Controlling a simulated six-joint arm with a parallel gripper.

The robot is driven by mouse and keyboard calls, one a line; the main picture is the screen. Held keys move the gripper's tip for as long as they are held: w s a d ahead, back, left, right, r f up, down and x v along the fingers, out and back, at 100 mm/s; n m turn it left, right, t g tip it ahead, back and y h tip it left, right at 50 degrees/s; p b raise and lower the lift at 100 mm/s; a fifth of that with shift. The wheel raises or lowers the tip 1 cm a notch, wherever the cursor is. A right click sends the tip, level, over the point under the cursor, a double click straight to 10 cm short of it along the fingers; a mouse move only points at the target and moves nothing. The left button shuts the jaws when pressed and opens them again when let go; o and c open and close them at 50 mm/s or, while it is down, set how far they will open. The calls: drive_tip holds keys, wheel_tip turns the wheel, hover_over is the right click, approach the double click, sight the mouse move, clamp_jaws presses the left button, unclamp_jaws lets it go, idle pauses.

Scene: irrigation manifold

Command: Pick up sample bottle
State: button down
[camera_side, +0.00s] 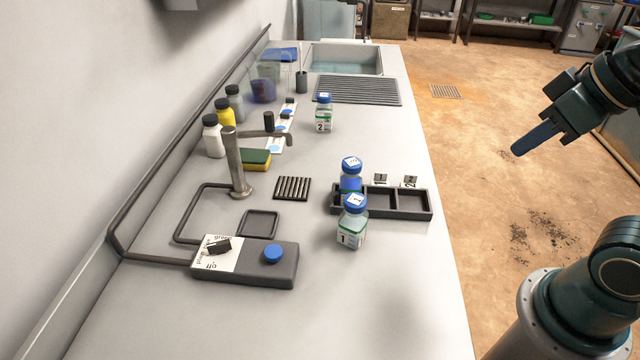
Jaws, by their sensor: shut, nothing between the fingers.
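Three clear bottles with blue caps stand upright on the bench. One sample bottle (352,232) with a green-edged label reading 1 stands just in front of the dark tray (412,214). A second bottle (351,182) with blue contents appears to stand in the tray's left compartment; its lower part is hidden by the front bottle. A third bottle (324,118), labelled 2, stands farther back near the drain grille. My gripper (518,151) is at the right, over the floor side beyond the bench edge, apart from all bottles. Its blue fingers are together and empty.
A grey control box (270,262) with a knob and blue button sits front left. A metal tap (236,165), a sponge (255,159) and several small bottles stand behind it. The tray's other compartments look empty. The bench front right is clear.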

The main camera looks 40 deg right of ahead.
drive_tip(key=c, duration=2.2)
unclamp_jaws()
drive_tip(key=c, duration=0.7)
unclamp_jaws()
drive_tip(key=shift+w, duration=0.15)
drive_tip(key=w+a+f+m+g, duration=0.2)
drive_tip(key=w+a+f+m, duration=0.1)
drive_tip(key=w, duration=0.3)
drive_tip(key=w+a+f+m+g+y, duration=0.1)
drive_tip(key=w+a+f+m+g, duration=0.1)
drive_tip(key=w+m, duration=0.4)
drive_tip(key=w+a+f+m+g, duration=0.2)
drive_tip(key=w+a+f+m, duration=0.2)
drive_tip(key=w, duration=0.4)
drive_tip(key=shift+a+m+y, duration=0.4)
drive_tip(key=shift+a+m, duration=0.2)
drive_tip(key=shift+a, duration=0.1)
